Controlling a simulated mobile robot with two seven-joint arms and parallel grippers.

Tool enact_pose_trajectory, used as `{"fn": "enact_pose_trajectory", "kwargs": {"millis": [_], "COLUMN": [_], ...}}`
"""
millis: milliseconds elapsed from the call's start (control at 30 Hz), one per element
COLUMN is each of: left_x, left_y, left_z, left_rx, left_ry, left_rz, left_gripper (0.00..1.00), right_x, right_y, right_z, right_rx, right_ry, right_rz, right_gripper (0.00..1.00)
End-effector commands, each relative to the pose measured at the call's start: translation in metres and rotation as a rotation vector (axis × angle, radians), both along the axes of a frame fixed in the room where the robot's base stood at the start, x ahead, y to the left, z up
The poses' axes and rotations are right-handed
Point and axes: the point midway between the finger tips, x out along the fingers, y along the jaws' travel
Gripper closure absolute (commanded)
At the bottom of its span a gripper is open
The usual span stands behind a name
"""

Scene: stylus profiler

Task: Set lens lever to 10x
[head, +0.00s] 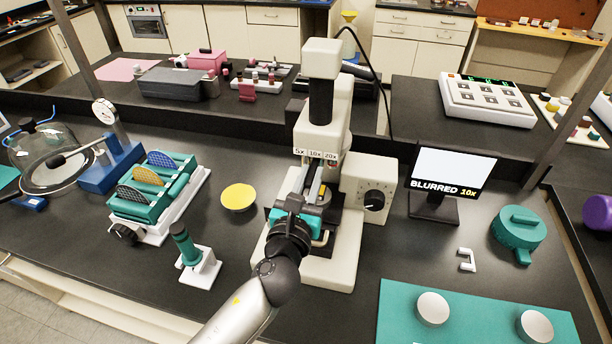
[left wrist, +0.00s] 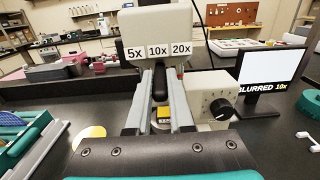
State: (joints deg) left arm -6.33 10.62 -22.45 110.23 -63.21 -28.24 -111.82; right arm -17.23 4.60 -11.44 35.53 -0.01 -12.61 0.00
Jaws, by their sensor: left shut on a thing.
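The cream stylus profiler (head: 346,135) stands in the middle of the bench. Its label strip (head: 315,154) reads 5x, 10x, 20x, and the strip also shows in the left wrist view (left wrist: 158,50). My left gripper (head: 318,182) reaches in below the strip, its two fingers shut on the dark lens lever (left wrist: 160,84). In the left wrist view the lever shows between the fingers, below the 10x label. The fingers partly hide it in the head view. The monitor (head: 452,168) to the right reads "BLURRED 10x". My right gripper is not in view.
A black knob (head: 374,201) sits on the profiler's right side box. A yellow disc (head: 238,197), a green-handled tool (head: 186,245) and a teal rack (head: 152,192) stand to the left. A white hook-shaped piece (head: 467,260), a teal lidded pot (head: 518,231) and a teal mat (head: 473,318) lie right.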

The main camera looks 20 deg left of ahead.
Motion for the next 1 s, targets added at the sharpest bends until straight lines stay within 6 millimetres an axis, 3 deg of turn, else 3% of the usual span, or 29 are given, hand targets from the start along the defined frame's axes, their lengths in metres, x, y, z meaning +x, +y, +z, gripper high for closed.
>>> {"fn": "enact_pose_trajectory", "kwargs": {"millis": [267, 300, 567, 867, 1000], "left_x": [0.000, 0.000, 0.000, -0.002, -0.014], "left_y": [-0.001, -0.001, 0.000, 0.000, 0.000], "left_z": [-0.001, -0.001, -0.001, -0.001, -0.002], "left_rx": [0.000, 0.000, 0.000, 0.000, 0.000], "left_ry": [0.002, 0.002, 0.002, 0.002, 0.003], "left_rz": [-0.002, -0.002, -0.001, -0.001, -0.001], "left_gripper": [1.00, 0.79, 0.50, 0.50, 0.50], "right_x": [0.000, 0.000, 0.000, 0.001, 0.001], "right_y": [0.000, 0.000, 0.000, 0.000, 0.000], "right_z": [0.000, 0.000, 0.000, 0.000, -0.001], "right_rx": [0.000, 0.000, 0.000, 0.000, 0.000], "right_ry": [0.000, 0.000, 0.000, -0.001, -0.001], "right_rz": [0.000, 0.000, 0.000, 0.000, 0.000], "right_gripper": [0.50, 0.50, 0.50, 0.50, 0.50]}}
